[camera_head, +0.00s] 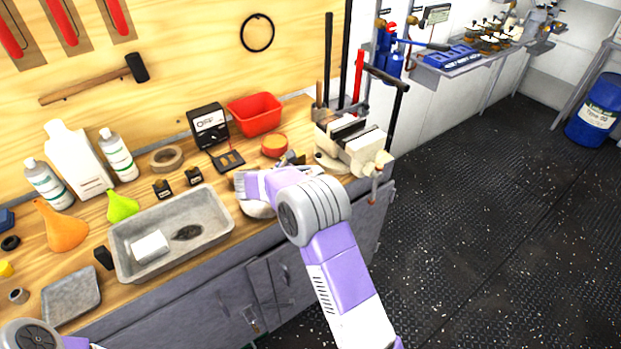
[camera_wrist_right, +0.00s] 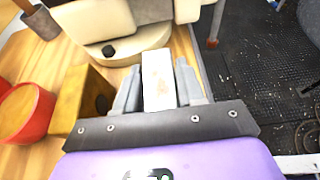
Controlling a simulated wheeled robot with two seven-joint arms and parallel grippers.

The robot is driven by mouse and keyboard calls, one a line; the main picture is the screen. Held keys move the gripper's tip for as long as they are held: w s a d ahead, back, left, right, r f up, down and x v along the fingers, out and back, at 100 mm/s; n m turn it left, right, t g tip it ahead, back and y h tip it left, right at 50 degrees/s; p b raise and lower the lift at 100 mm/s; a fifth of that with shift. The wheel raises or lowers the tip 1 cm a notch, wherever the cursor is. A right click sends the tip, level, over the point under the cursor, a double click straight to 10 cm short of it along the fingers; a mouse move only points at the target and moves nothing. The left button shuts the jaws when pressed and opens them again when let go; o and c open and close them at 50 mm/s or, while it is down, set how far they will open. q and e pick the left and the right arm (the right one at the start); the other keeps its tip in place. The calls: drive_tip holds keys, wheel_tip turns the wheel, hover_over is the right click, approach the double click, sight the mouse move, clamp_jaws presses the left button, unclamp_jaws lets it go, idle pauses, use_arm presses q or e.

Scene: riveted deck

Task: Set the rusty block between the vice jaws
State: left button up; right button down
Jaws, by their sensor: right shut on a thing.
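The cream vice (camera_head: 365,156) stands at the right end of the bench in the head view. Its jaws are apart, with a dark gap between them. In the right wrist view the vice (camera_wrist_right: 95,20) is just ahead of the block, which overlaps its base in the picture; I cannot tell whether they touch. In the head view my right forearm and wrist largely hide the gripper. My left gripper is out of view.
A red round tin (camera_wrist_right: 22,110) and a yellow-brown block (camera_wrist_right: 85,97) stand left of my right gripper. A red bin (camera_head: 255,113), a meter (camera_head: 208,125) and a grey tray (camera_head: 172,240) are also on the bench. Open floor lies right of the bench.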

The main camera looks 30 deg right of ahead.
sight(311, 172)
wheel_tip(311, 172, up, 10)
drive_tip(key=shift+f+p, duration=0.1)
drive_tip(key=shift+p, duration=1.15)
drive_tip(key=shift+w+d+r+n+t, duration=0.35)
drive_tip(key=shift+n+t, duration=0.15)
drive_tip(key=shift+t, duration=0.2)
drive_tip(key=w+a+n+t+y, duration=0.3)
drive_tip(key=a+n+t+y, duration=0.35)
drive_tip(key=n+t, duration=0.25)
drive_tip(key=s+a+f+n+y, duration=0.1)
drive_tip(key=s+a+n+y, duration=0.1)
drive_tip(key=a, duration=0.1)
drive_tip(key=s+a+f+n+t+y, duration=0.1)
drive_tip(key=a+f+n+y, duration=0.1)
drive_tip(key=a, duration=0.2)
drive_tip(key=s+a+f+n+t+y+p, duration=0.1)
drive_tip(key=s+a+n+y, duration=0.1)
drive_tip(key=a, duration=0.2)
drive_tip(key=shift+s+a+f+n+y, duration=0.2)
drive_tip(key=shift+s+a+n+y, duration=0.05)
drive_tip(key=shift+s+n+y, duration=0.15)
drive_tip(key=shift+s+a+f, duration=0.15)
drive_tip(key=shift+a, duration=0.1)
